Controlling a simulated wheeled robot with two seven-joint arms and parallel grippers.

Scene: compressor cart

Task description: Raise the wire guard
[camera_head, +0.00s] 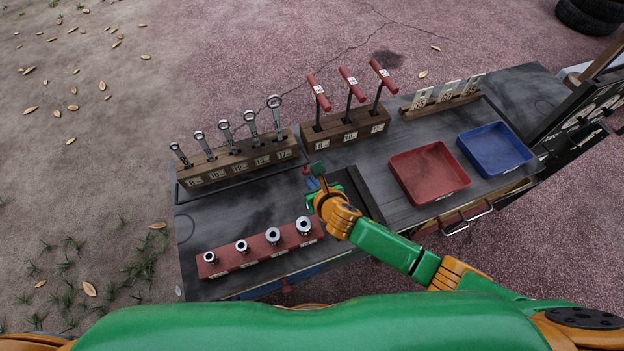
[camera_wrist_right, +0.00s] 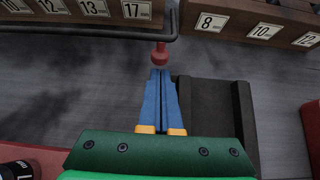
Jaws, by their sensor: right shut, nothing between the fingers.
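The wire guard (camera_wrist_right: 100,19) is a thin dark rod. In the right wrist view it runs along the front of the wrench rack and bends at its right end, near a red knob (camera_wrist_right: 160,54). In the head view the guard (camera_head: 245,177) lies low around the wooden wrench rack (camera_head: 238,161). My right gripper (camera_wrist_right: 160,72) is shut and empty, its blue fingertips just short of the knob; I cannot tell whether they touch it. In the head view my right gripper (camera_head: 316,172) is partly hidden by its own wrist. My left gripper is not in view.
A red socket rail (camera_head: 255,254) lies at the front left. A T-handle rack (camera_head: 345,130) stands behind my right gripper. A black tray (camera_wrist_right: 215,120) lies right of the fingers. Red (camera_head: 428,174) and blue (camera_head: 495,149) trays sit on the right.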

